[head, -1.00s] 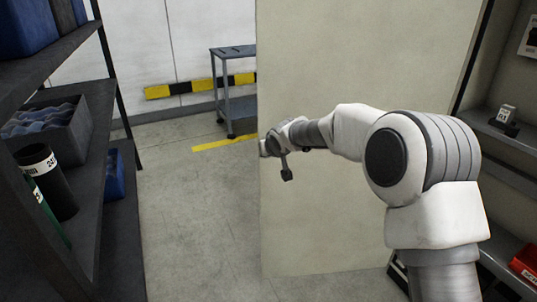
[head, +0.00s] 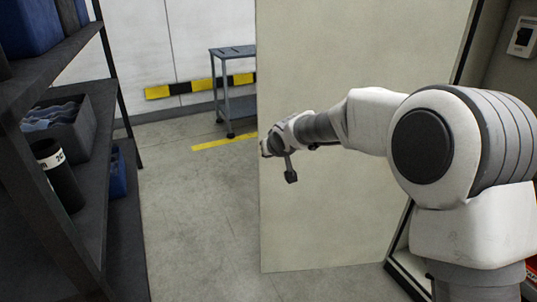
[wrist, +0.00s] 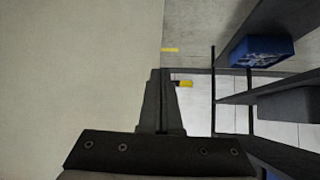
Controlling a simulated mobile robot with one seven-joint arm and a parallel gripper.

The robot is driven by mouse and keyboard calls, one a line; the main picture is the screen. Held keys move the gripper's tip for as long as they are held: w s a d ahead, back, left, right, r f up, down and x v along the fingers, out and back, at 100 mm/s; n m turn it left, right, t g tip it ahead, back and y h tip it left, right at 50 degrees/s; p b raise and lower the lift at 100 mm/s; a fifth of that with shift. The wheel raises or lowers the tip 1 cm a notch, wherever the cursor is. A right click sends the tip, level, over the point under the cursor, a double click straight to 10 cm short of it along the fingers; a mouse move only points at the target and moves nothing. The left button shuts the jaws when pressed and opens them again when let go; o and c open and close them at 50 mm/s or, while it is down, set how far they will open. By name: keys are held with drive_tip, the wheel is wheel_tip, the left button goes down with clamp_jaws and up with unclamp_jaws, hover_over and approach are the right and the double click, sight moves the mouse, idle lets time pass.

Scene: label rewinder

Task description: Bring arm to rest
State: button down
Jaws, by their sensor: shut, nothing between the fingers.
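My arm reaches out from the right side of the head view, bent at a large white joint, with its forearm pointing left across a tall beige panel (head: 340,215). My gripper (wrist: 161,72) shows in the wrist view with its two fingers together and nothing between them. In the head view the arm's end is by the left edge of the beige panel, and the fingers are hard to make out there. I cannot tell whether the arm touches the panel.
A dark shelf unit (head: 120,215) with bins stands close on the left, holding a black cylinder (head: 60,178) and a blue bin (head: 117,175). A grey cart (head: 233,52) stands at the back wall. Floor between shelf and panel is clear.

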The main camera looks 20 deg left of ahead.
drive_tip(key=s+d+r+m+h, duration=0.15)
drive_tip(key=s+d+r, duration=0.25)
drive_tip(key=d, duration=0.5)
drive_tip(key=s+d+r+m+h, duration=0.1)
drive_tip(key=s+d+r+h, duration=0.2)
drive_tip(key=d, duration=0.6)
drive_tip(key=s+d+r+m, duration=0.1)
drive_tip(key=s+d+r, duration=0.3)
drive_tip(key=d, duration=0.5)
drive_tip(key=s+d+f+m+g+h, duration=0.1)
drive_tip(key=s+d+m, duration=0.1)
drive_tip(key=s+d, duration=0.75)
drive_tip(key=s+d+f+m+g+h, duration=0.15)
drive_tip(key=s+d, duration=0.45)
drive_tip(key=s, duration=0.6)
wheel_tip(320, 180, up, 20)
drive_tip(key=y+p, duration=0.1)
drive_tip(key=p, duration=2)
drive_tip(key=shift+m+t, duration=0.35)
drive_tip(key=shift+m, duration=0.05)
drive_tip(key=shift+a+f, duration=0.1)
drive_tip(key=shift+a, duration=0.25)
